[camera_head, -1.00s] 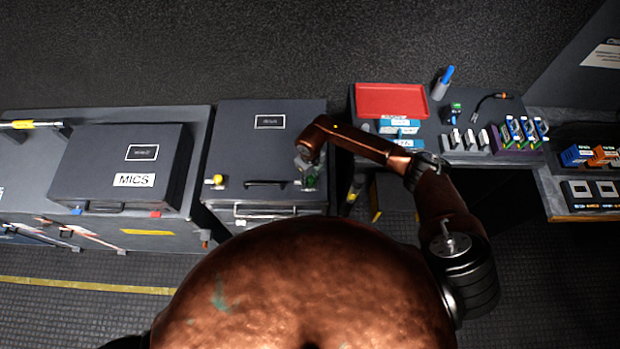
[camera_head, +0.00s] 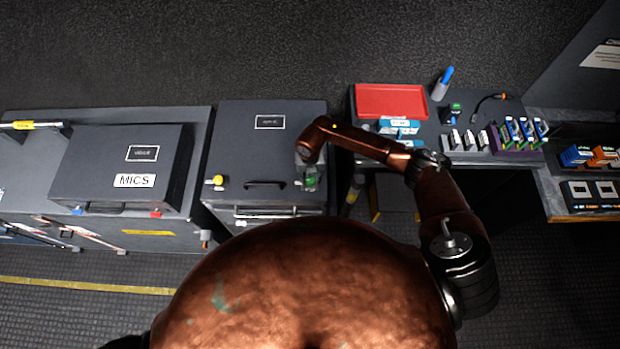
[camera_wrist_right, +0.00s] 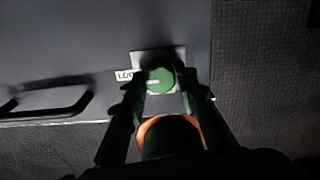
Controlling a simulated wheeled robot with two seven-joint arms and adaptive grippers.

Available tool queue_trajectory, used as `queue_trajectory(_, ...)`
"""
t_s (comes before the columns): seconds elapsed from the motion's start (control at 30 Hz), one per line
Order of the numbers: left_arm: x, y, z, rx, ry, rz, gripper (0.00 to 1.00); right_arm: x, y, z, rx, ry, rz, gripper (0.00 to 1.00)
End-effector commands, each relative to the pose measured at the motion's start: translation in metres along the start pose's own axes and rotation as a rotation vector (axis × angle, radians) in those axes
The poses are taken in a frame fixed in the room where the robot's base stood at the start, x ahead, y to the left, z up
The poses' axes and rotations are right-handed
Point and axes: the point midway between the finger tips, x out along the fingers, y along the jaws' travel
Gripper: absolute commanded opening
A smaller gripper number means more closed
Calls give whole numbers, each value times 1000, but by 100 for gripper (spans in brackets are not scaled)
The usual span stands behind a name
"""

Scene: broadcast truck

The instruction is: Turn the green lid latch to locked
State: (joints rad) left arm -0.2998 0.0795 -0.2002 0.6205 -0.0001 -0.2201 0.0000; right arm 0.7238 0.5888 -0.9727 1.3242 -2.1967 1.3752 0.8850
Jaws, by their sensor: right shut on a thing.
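The green lid latch (camera_wrist_right: 159,80) is a round knob on a pale plate at the front right corner of a dark case lid. In the head view the green latch (camera_head: 311,183) shows partly under my right gripper (camera_head: 308,177). In the right wrist view the two fingers of my right gripper (camera_wrist_right: 160,92) stand on either side of the knob, shut on it. A white label (camera_wrist_right: 125,76) beside the knob is partly hidden and reads "LOC". My left gripper is not in view.
The case lid (camera_head: 252,150) also carries a yellow knob (camera_head: 216,180) at its left and a black handle (camera_head: 264,184). A MICS case (camera_head: 120,165) stands to the left. A bench with a red tray (camera_head: 391,101) and small items is to the right.

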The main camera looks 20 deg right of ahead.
Motion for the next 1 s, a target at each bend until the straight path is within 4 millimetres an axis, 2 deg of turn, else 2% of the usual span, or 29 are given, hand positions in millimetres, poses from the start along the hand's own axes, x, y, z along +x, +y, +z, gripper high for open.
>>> queue_trajectory(0.43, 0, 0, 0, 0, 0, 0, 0, 0, 1, 0, 9, 0, 1, 3)
queue_trajectory(0.47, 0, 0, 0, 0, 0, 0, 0, 0, 1, 0, 9, 0, 2, 29)
queue_trajectory(0.5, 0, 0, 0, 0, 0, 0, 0, 0, 1, 0, 9, 0, 2, 32)
queue_trajectory(0.7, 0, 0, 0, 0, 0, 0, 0, 0, 0, 0, 8, 0, 1, 45)
queue_trajectory(1.0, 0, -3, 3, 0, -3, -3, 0, -2, 0, 0, 8, -1, 1, 45)
